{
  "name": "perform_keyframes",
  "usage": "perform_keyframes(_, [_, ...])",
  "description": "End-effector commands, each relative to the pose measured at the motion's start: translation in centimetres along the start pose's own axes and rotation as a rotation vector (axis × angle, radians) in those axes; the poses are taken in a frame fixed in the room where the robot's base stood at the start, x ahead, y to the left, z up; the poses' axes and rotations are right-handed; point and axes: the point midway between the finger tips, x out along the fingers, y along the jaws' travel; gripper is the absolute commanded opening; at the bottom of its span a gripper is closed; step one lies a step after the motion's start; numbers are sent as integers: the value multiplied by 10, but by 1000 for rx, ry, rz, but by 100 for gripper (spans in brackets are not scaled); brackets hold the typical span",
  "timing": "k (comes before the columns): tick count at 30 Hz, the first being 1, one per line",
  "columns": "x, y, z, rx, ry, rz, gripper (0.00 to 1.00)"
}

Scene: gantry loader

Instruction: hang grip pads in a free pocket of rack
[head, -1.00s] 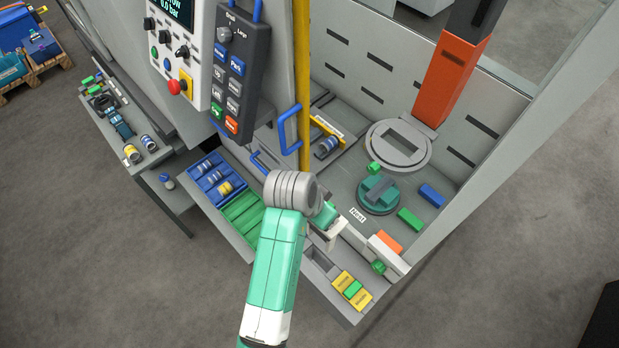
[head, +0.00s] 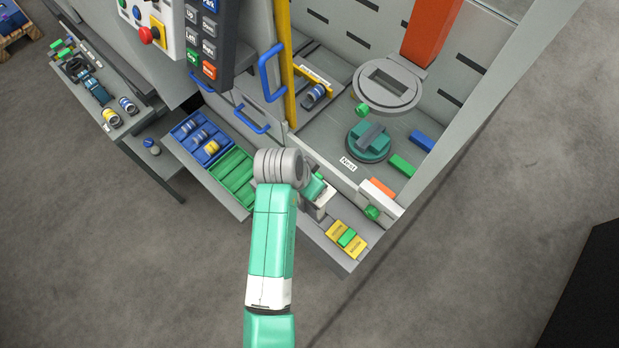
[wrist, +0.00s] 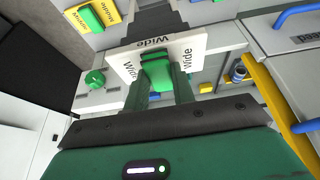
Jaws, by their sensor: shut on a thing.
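My gripper (wrist: 158,78) is shut on the grip pads (wrist: 125,62), white blocks marked "Wide" with a green middle piece between the fingers. In the head view the white pads (head: 321,205) are partly hidden by my gripper (head: 314,190). They are over the left part of the grey rack (head: 351,264) at the front edge. Yellow pads (head: 347,239) with a green middle sit in the rack to the right of them. In the wrist view a dark pocket (wrist: 152,17) shows just beyond the held pads. I cannot tell whether the pads touch the rack.
A white beam with a green knob (head: 372,213) and an orange block (head: 382,188) stands behind the rack. Green trays (head: 232,177) lie to the left. A yellow post (head: 286,65) and blue handles (head: 270,72) rise behind my wrist. Open floor lies in front.

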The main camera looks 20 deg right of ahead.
Motion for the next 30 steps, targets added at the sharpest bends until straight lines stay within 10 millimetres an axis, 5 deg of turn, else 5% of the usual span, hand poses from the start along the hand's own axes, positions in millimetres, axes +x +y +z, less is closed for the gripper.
perform_keyframes(30, [7, 0, 3, 0, 0, -1, 0])
